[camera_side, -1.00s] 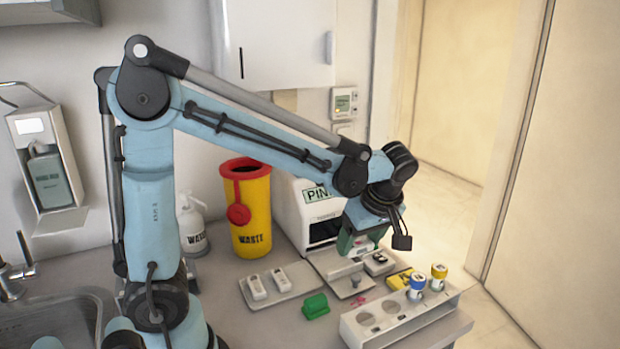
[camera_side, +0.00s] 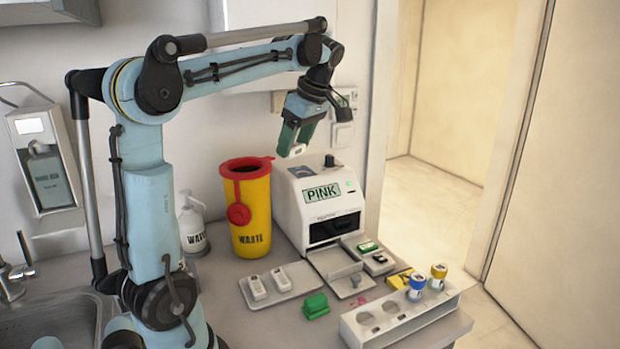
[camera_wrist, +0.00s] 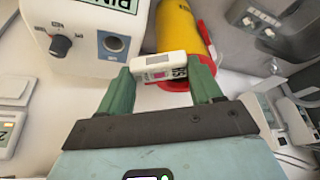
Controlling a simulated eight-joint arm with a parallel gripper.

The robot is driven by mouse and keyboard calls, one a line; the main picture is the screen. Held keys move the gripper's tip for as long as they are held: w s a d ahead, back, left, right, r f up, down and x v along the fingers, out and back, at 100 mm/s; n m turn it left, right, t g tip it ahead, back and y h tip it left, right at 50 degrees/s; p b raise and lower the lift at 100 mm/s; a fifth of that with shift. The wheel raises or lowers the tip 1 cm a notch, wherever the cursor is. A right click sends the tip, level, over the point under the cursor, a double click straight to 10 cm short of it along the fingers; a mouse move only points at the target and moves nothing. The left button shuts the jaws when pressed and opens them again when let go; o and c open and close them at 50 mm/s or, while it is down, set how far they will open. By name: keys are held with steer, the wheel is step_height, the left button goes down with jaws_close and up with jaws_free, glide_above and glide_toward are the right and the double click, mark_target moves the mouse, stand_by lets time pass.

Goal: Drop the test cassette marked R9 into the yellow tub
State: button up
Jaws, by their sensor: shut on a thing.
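My gripper (camera_side: 297,138) is raised above and left of the white analyser, with its green fingers shut on a white test cassette (camera_wrist: 158,67). The yellow tub (camera_side: 252,213), marked WASTE, has a red rim and an open top. It stands below and left of my gripper. In the wrist view the tub (camera_wrist: 178,28) lies behind the cassette, partly hidden by it and the fingers.
The analyser (camera_side: 318,214) reading PINK stands right of the tub. Two white cassettes lie on a tray (camera_side: 290,294) in front. A green block (camera_side: 315,305), a rack (camera_side: 400,322) with capped vials and a white pump bottle (camera_side: 192,225) stand around.

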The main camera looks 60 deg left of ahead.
steer(key=s+a+r+n+g, duration=0.1)
steer(key=s+a+r+n, duration=0.2)
steer(key=s+a+r, duration=0.5)
step_height(320, 180, down, 7)
steer(key=d, duration=0.2)
steer(key=shift+s+r+h, duration=0.15)
steer(key=shift+s+h, duration=0.15)
steer(key=shift+s, duration=0.05)
steer(key=o, duration=1.2)
steer(key=v, duration=1.2)
